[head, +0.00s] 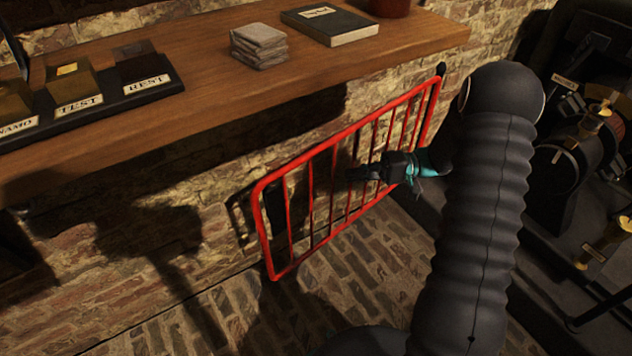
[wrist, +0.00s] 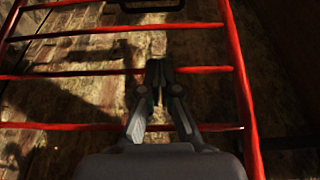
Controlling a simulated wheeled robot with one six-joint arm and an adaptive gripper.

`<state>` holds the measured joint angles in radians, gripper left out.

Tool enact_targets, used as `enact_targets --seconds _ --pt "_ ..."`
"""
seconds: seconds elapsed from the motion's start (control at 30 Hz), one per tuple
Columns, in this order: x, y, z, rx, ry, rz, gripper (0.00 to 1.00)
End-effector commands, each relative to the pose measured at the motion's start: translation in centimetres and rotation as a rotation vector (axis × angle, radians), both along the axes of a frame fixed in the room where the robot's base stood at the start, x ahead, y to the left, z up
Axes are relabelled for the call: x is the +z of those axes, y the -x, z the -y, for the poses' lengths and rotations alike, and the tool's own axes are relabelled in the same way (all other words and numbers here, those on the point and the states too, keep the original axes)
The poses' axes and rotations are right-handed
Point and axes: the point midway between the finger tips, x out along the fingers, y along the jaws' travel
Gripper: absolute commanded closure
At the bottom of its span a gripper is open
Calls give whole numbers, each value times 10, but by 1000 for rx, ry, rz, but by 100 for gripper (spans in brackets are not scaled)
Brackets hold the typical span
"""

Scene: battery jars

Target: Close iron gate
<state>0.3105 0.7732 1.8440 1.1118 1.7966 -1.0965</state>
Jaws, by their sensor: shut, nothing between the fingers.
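The iron gate (head: 289,165) is a red barred frame below the wooden shelf in the head view. It hangs from a dark post at its upper right, and its free end is at the left, close to the brick wall. My gripper (head: 352,174) is in front of the gate's bars, right of its middle. In the wrist view the gate's red bars (wrist: 110,73) lie beyond my gripper (wrist: 158,66). Its fingers are together with nothing between them. I cannot tell whether they touch a bar.
A wooden shelf (head: 200,75) runs above the gate, with a labelled tray (head: 110,100), folded cloths (head: 259,45) and a dark book (head: 330,24). Dark machinery (head: 565,150) with brass parts stands at the right. The brick floor (head: 340,290) left of my arm is clear.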

Motion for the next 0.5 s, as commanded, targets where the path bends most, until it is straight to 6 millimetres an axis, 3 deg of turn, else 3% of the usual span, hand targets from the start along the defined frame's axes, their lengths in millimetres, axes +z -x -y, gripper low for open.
enact_targets --seconds 0.17,0.5 --pt "-5 -3 -4 -11 -26 5 100" --pt "-4 8 -57 -9 -24 5 100"
